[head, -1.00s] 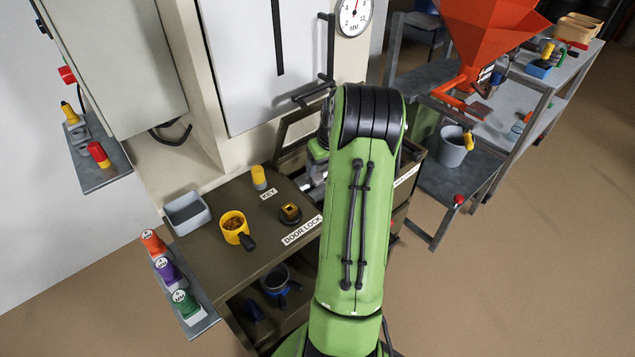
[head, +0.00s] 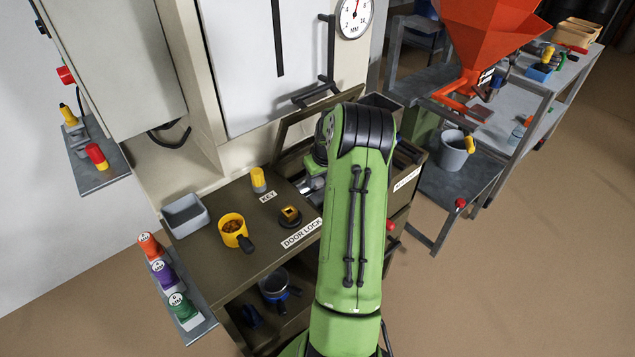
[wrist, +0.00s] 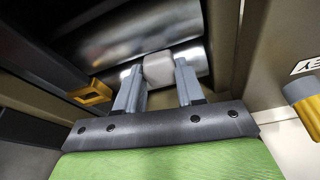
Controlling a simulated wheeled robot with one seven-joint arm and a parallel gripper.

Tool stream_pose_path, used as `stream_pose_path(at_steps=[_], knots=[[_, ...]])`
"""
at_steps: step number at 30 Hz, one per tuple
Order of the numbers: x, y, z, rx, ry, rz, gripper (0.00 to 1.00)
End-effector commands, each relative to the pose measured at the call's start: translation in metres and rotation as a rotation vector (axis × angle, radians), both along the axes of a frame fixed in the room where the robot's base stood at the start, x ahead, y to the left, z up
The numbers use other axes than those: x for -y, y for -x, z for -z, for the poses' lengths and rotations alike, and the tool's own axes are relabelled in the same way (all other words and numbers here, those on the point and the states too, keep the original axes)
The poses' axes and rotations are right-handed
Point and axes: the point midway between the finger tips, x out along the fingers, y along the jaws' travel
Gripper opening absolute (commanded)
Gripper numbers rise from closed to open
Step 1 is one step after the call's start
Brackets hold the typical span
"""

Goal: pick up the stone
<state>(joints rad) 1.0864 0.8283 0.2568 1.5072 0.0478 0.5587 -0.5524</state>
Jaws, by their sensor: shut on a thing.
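The stone (wrist: 158,70) is a small pale grey-white block in the wrist view. It sits between the two grey fingertips of my gripper (wrist: 156,82), which is shut on it. Shiny metal rollers (wrist: 145,30) lie right behind the stone in the wrist view; whether the stone touches them I cannot tell. In the head view my green arm hides most of the open compartment, and the stone does not show there.
The cabinet top left of my arm holds a yellow mug (head: 234,230), a yellow key (head: 258,179), a door lock (head: 290,216) and a grey tray (head: 186,214). A raised lid (head: 300,130) stands behind my arm. An orange hopper (head: 490,35) is at right.

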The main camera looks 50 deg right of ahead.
Motion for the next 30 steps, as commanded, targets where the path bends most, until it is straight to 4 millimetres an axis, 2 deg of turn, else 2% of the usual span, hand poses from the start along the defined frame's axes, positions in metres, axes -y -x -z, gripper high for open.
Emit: stream_pose_path(at_steps=[1, 2, 11, 14, 23, 24, 30], knots=[[0.0, 0.0, 0.0, 0.0, 0.0, 0.0, 0.11], [0.0, 0.0, 0.0, 0.0, 0.0, 0.0, 0.07], [0.0, 0.002, -0.005, 0.0, 0.0, 0.0, 0.07], [-0.001, 0.004, -0.016, 0.0, 0.002, -0.001, 0.07], [0.0, 0.004, -0.071, 0.001, 0.003, 0.0, 0.07], [-0.001, 0.006, -0.076, 0.0, 0.002, 0.002, 0.07], [-0.011, 0.052, -0.071, -0.003, -0.001, 0.004, 0.07]])
